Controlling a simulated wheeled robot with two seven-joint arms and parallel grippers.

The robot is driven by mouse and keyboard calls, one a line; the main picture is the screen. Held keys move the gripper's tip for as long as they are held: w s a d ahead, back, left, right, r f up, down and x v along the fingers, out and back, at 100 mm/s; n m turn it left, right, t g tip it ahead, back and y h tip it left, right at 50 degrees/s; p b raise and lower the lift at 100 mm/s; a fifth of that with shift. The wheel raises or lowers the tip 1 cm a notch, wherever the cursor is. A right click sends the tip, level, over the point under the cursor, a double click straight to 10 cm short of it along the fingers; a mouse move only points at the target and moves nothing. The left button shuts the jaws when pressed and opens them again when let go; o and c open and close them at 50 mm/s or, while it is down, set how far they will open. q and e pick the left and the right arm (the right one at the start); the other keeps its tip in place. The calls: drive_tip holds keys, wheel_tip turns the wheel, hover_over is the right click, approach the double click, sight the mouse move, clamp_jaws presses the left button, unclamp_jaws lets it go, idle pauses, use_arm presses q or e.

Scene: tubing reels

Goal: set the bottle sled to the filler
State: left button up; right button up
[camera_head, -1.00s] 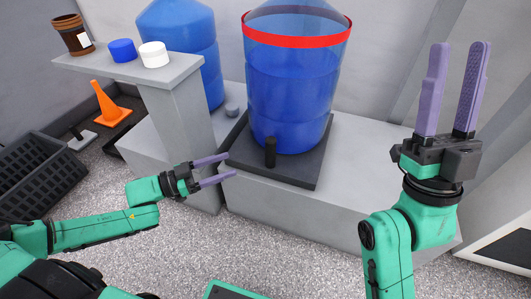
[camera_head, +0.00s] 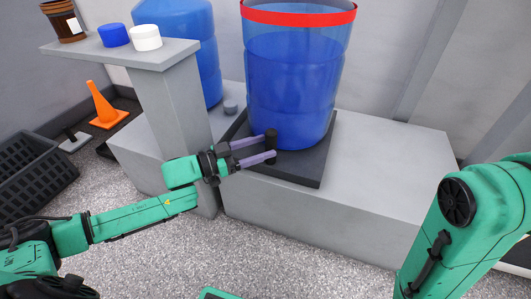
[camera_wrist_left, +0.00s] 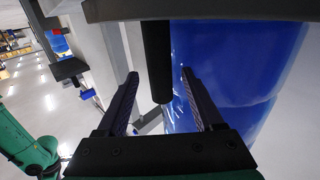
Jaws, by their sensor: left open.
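A dark square base (camera_head: 312,170) that looks like the bottle sled lies on a grey ledge. A large clear vessel (camera_head: 290,100) with blue contents and a red band stands upright on it. A black upright handle (camera_head: 271,143) rises at the base's front. My left gripper (camera_head: 272,147) is open, its purple fingers pointing right at the handle. In the left wrist view, the handle (camera_wrist_left: 157,60) shows between the spread fingers, with gaps on both sides. I cannot tell which thing is the filler. My right gripper is outside the frames; only its green arm shows.
A grey stand (camera_head: 125,53) holds a brown jar (camera_head: 64,22), a blue cap (camera_head: 115,34) and a white cap (camera_head: 146,37). A second blue bottle (camera_head: 180,40) stands behind it. The ledge (camera_head: 380,165) is clear right of the base. An orange cone (camera_head: 105,105) and black crate (camera_head: 35,160) are left.

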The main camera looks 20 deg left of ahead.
use_arm(q)
drive_tip(key=shift+x, duration=0.85)
drive_tip(key=shift+c, duration=0.3)
clamp_jaws()
idle(0.5)
